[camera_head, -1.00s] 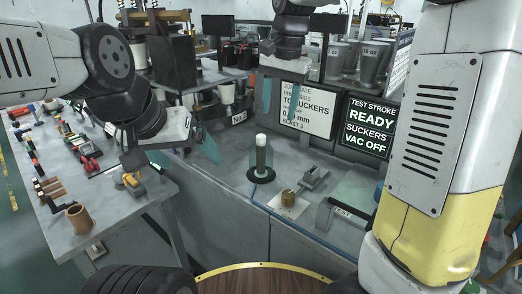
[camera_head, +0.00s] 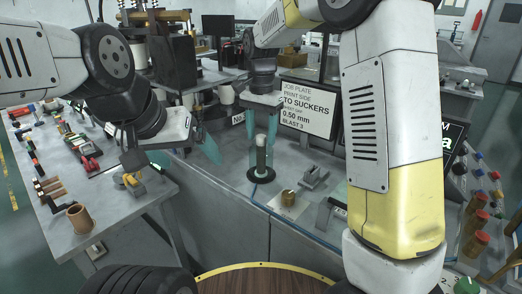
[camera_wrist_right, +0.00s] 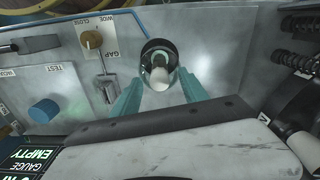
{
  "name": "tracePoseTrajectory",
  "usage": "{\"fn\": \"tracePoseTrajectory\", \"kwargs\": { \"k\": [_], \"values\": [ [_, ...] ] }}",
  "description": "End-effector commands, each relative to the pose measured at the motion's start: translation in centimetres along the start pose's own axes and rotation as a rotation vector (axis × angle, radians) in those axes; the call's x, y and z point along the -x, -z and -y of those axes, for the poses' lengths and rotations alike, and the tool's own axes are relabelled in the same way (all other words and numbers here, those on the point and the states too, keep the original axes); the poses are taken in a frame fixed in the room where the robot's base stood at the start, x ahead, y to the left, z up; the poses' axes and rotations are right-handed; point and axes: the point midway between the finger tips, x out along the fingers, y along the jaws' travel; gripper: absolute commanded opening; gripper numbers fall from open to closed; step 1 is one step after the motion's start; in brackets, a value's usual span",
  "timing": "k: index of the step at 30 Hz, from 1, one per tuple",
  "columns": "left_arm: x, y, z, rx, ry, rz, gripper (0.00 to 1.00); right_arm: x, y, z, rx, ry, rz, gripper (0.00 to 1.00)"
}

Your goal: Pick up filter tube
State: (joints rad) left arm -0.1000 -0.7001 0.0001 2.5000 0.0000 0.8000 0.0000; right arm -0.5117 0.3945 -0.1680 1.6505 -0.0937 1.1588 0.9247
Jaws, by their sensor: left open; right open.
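The filter tube (camera_head: 261,158) stands upright on a round black base on the grey bench, with a white top. In the right wrist view the tube (camera_wrist_right: 160,76) shows from above, its white end inside a dark ring. My right gripper (camera_head: 262,142) is open above the tube, its teal fingers one on each side of the upper end. The right wrist view shows the right gripper's fingers (camera_wrist_right: 158,95) apart near the tube; contact cannot be told. My left gripper (camera_head: 185,158) is open and empty over the left table's edge.
A small plate with a brass knob (camera_head: 288,198) and a grey lever block (camera_head: 313,178) sit right of the tube. A job sign (camera_head: 307,107) stands behind. The left table (camera_head: 110,205) holds tools and a brown cup (camera_head: 79,217).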

Motion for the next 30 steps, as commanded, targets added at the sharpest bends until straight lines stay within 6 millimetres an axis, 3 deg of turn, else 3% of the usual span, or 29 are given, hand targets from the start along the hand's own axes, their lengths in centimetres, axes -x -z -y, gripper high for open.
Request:
{"fn": "tracePoseTrajectory", "kwargs": {
  "k": [6, 14, 30],
  "values": [
    [0.0, 0.0, 0.0, 0.0, 0.0, 0.0, 0.92, -0.07, 0.01, -0.01, 0.0, 0.0, 0.0, 0.49],
    [0.0, 0.0, 0.0, 0.0, 0.0, 0.0, 0.92, -0.04, 0.01, 0.0, 0.0, 0.0, 0.0, 0.0],
    [0.0, 0.0, 0.0, 0.0, 0.0, 0.0, 0.92, 0.61, 0.03, 0.04, 0.0, 0.001, -0.001, 0.0]
  ]
}}
